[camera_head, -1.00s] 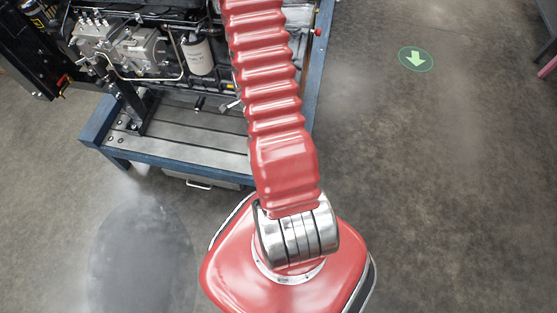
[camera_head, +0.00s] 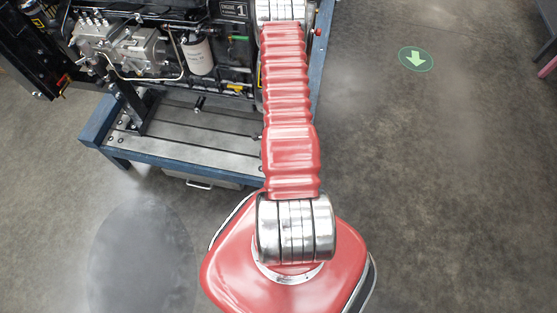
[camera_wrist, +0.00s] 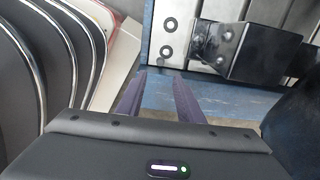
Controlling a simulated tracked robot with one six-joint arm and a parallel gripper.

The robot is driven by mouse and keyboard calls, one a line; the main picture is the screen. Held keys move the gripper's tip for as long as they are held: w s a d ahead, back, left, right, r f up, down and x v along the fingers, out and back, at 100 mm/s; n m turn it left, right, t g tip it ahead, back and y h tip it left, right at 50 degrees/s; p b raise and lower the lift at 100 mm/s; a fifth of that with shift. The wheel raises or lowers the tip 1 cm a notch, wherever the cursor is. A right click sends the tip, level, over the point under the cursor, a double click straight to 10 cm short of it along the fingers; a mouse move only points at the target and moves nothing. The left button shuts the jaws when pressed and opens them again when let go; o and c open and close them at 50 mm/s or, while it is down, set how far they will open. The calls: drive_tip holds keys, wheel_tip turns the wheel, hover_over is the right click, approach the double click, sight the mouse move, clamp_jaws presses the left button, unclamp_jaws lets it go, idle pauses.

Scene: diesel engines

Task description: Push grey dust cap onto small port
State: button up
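My gripper (camera_wrist: 158,84) shows only in the wrist view, with its two dark purple fingers apart and nothing seen between them but the blue bench edge. It is outside the head view, past the top where my arm leads. The engine (camera_head: 150,45) stands on the bench at the upper left of the head view, partly covered by my arm. I cannot make out a grey dust cap in either view. I cannot tell which part of the engine is the small port.
The blue-framed bench (camera_head: 185,160) has a slatted metal top. In the wrist view, a black bracket (camera_wrist: 240,50) stands on the slats close beyond the fingers. A white filter (camera_head: 198,56) hangs on the engine.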

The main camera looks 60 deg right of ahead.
drive_tip(key=shift+f, duration=0.15)
drive_tip(key=shift+f, duration=5.35)
drive_tip(key=shift+r, duration=0.1)
clamp_jaws()
drive_tip(key=shift+w+r, duration=0.1)
drive_tip(key=shift+r, duration=2.4)
